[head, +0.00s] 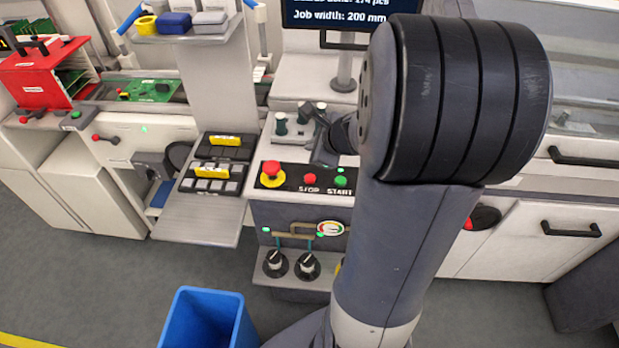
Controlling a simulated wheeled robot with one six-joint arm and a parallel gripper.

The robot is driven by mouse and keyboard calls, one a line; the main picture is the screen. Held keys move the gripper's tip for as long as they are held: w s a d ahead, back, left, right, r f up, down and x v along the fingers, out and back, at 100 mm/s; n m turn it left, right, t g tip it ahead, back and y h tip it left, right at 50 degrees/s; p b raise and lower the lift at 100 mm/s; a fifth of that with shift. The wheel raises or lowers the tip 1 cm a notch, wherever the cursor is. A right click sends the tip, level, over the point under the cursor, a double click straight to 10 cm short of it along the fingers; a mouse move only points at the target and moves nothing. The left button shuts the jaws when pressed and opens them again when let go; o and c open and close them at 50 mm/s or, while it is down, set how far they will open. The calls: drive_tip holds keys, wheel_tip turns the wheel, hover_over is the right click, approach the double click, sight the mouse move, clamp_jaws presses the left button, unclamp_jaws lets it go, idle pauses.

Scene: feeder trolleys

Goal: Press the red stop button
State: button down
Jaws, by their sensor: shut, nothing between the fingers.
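The small red stop button (309,179) sits on a dark control panel above the printed word STOP. The green start button (341,181) is to its right, above START. A larger red mushroom button on a yellow base (271,171) is to its left. My gripper (322,156) is dark, shut and empty. It shows just behind the panel, above the red stop button in the picture, with visible space between them. My own arm hides part of the gripper's wrist and the panel's right side.
A monitor (340,12) is at the back. A grey shelf with black trays (205,215) is to the left. A blue bin (207,322) stands on the floor in front.

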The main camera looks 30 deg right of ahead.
sight(313, 180)
drive_tip(key=shift+f+b, duration=3.65)
drive_tip(key=shift+f, duration=0.45)
drive_tip(key=shift+f, duration=0.15)
drive_tip(key=shift+f+b, duration=0.25)
drive_tip(key=shift+b, duration=0.2)
drive_tip(key=shift+f+b, duration=0.45)
drive_tip(key=shift+r, duration=0.15)
drive_tip(key=shift+r+p, duration=0.7)
drive_tip(key=shift+p, duration=0.1)
drive_tip(key=shift+r, duration=0.1)
wheel_tip(313, 180, up, 5)
drive_tip(key=p, duration=0.4)
drive_tip(key=shift+p, duration=0.35)
